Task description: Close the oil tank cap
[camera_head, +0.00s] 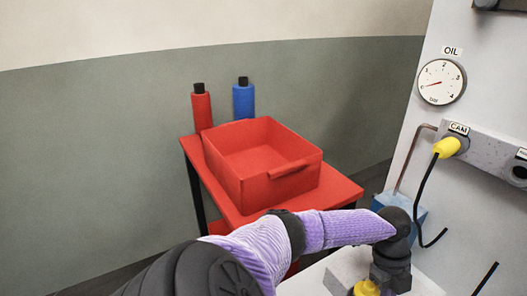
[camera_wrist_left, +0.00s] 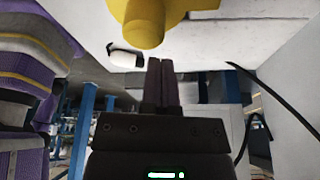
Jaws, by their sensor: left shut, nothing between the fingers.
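A yellow part (camera_head: 366,288), possibly the oil tank cap, shows at the bottom edge of the head view, on or beside a pale block. It is mostly cut off. A large yellow part with a rounded stub (camera_wrist_left: 145,25) fills the top of the left wrist view. I cannot tell whether the cap is open or closed. My left gripper (camera_wrist_left: 160,62) is shut and empty, its fingertips just below the yellow part, with no clear contact. In the head view my left arm reaches down beside the yellow part, and the fingers are hidden. My right gripper is in neither view.
A red table (camera_head: 340,190) holds a red open bin (camera_head: 290,185), a red bottle (camera_head: 201,110) and a blue bottle (camera_head: 243,101). The machine panel at right carries an oil gauge (camera_head: 441,82) and a yellow plug (camera_head: 447,147) with a black cable (camera_head: 422,190) hanging near my arm.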

